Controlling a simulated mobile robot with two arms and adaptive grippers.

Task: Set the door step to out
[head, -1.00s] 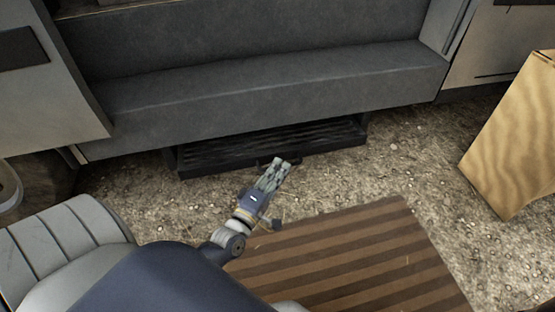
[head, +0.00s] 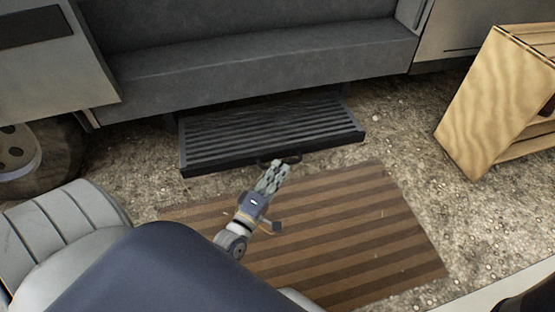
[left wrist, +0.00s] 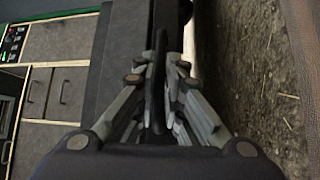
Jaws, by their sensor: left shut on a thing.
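The door step (head: 270,135) is a dark ribbed tread below the van's grey sill, and much of its tread shows out from under the sill. A dark loop handle (head: 278,162) sits at the middle of its front edge. My left gripper (head: 277,170) is at that handle and shut on it. In the left wrist view the handle (left wrist: 159,80) stands between the two fingers, with the dark step edge (left wrist: 122,55) beyond it. My right gripper is not in view.
A brown striped mat (head: 340,235) lies on gravelly ground in front of the step. A wooden shelf unit (head: 480,105) stands at the right. A van wheel (head: 18,150) is at the left. Bare ground (head: 400,125) lies between step and shelf unit.

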